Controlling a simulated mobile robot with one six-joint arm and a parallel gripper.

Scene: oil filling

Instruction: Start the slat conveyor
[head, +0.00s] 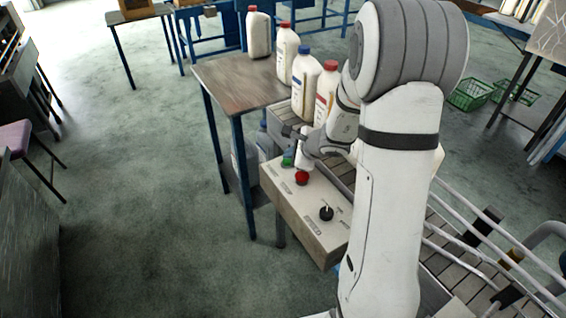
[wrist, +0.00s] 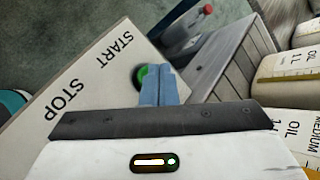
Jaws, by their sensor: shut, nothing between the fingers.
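The control box (head: 288,197) is a beige panel at the front end of the slat conveyor (head: 440,238). It carries a green start button (head: 288,158), a red stop button (head: 302,178) and a black knob (head: 326,213). In the wrist view the printed words START and STOP show on the box (wrist: 88,75). My gripper (wrist: 160,72) is shut and empty, its blue fingertips over the green button (wrist: 140,76) and partly hiding it. I cannot tell whether the tips touch it. In the head view my arm hides part of the conveyor.
Several white oil bottles (head: 306,72) stand in a row on the table (head: 232,82) and conveyor, close behind my gripper. Metal guide rails (head: 490,232) run along the conveyor at right. Green baskets (head: 470,95) lie on the floor. The floor at left (head: 140,200) is clear.

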